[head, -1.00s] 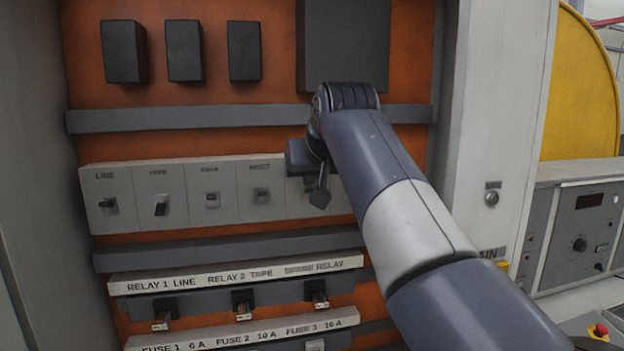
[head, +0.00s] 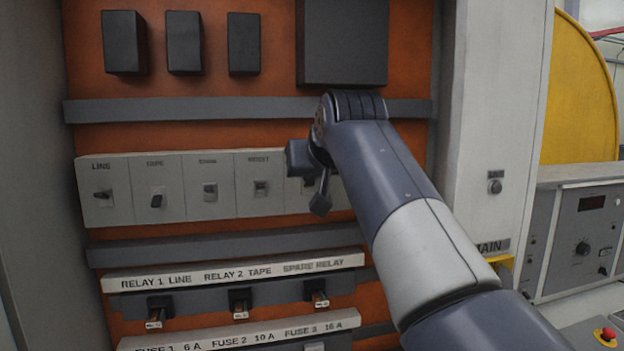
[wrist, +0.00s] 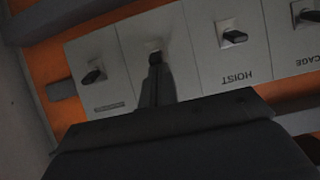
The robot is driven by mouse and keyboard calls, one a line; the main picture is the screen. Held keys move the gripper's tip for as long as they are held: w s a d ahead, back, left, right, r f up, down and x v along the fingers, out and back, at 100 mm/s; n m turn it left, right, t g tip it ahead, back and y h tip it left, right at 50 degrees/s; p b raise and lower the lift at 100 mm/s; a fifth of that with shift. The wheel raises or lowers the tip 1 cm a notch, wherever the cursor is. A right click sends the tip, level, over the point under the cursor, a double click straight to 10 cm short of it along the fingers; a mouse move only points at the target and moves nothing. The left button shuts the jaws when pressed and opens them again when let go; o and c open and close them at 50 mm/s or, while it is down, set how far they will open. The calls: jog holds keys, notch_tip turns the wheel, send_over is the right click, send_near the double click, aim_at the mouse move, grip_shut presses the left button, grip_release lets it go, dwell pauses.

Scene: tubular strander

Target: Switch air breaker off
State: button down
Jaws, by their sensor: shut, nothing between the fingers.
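A row of pale breaker plates crosses the panel. In the head view LINE (head: 103,193) and TAPE (head: 156,200) can be read, with two further plates before my arm covers the row. My gripper (head: 320,204) is shut and empty in front of the right part of the row. In the wrist view, upside down, my gripper's dark fingers (wrist: 155,60) reach to the plate (wrist: 133,45) beside HOIST (wrist: 235,40). Only a bit of that plate's switch shows at the fingertips, and its label is hidden. I cannot tell whether they touch.
Relays (head: 240,300) stand out below the breakers, with a fuse strip (head: 240,330) under them. Grey ducts (head: 230,245) run above and below the breaker row. Dark boxes (head: 345,45) hang higher up. A cabinet post (head: 490,120) stands right of my arm.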

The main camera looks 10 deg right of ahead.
aim_at(310, 186)
jog(key=shift+s+f+t+b, duration=0.1)
jog(key=shift+f+t+b, duration=0.2)
jog(key=shift+b, duration=0.15)
jog(key=t+b, duration=0.1)
jog(key=b, duration=0.2)
jog(key=shift+s+f, duration=0.15)
jog(key=shift+f, duration=0.25)
jog(key=t+b, duration=0.1)
jog(key=b, duration=0.1)
jog(key=f+t+b, duration=0.1)
jog(key=b, duration=0.2)
jog(key=t+b, duration=0.1)
jog(key=b, duration=0.2)
jog(key=shift+s+f+t, duration=0.25)
jog(key=shift+s+t, duration=0.05)
jog(key=shift+s, duration=0.05)
jog(key=shift+r, duration=0.4)
